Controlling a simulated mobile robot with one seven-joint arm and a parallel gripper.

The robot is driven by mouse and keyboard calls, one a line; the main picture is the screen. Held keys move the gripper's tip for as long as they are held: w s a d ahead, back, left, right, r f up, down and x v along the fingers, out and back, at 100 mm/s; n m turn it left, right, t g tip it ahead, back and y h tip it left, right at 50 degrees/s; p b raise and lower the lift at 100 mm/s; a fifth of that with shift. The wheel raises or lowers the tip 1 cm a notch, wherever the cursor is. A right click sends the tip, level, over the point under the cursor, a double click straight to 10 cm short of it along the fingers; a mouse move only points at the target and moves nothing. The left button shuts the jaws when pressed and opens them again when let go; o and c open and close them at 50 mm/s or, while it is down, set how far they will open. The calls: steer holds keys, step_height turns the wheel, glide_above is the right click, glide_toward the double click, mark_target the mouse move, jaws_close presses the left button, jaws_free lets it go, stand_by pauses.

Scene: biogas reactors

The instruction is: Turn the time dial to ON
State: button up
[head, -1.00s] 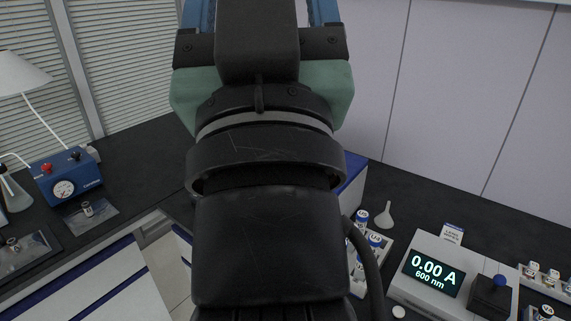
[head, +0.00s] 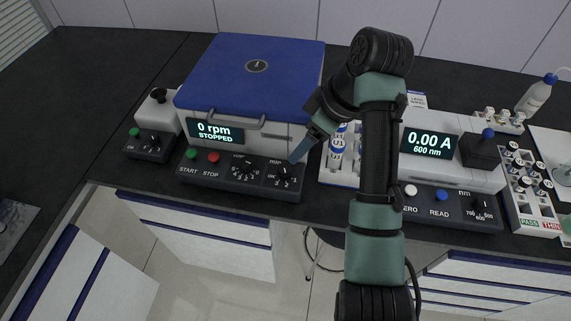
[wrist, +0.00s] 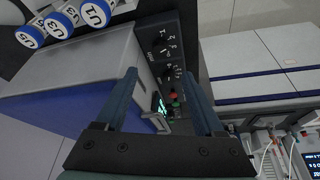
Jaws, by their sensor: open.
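The centrifuge, a white box with a blue lid (head: 290,75), stands on the dark bench in the head view. Its dark front panel carries a green START button (head: 191,153), a red STOP button (head: 213,157), a speed dial (head: 241,171) and, at the right end, the time dial (head: 283,176). In the wrist view the time dial (wrist: 162,44) and speed dial (wrist: 168,73) are black knobs ahead of the fingers. My gripper (head: 301,146) is open and empty, just above and right of the time dial. Its fingers also show in the wrist view (wrist: 161,72). The knob's exact setting is too small to read.
A rack of blue-capped tubes (head: 338,150) stands close right of the centrifuge. A photometer (head: 440,150) reading 0.00 A is further right. A small mixer (head: 155,120) with its own knob stands left. The centrifuge display (head: 216,132) reads 0 rpm STOPPED.

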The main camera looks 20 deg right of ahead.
mark_target(284, 167)
steer(key=x, duration=1.1)
steer(key=shift+a+f, duration=0.1)
steer(key=shift+f, duration=0.05)
steer(key=shift+c, duration=0.2)
jaws_close()
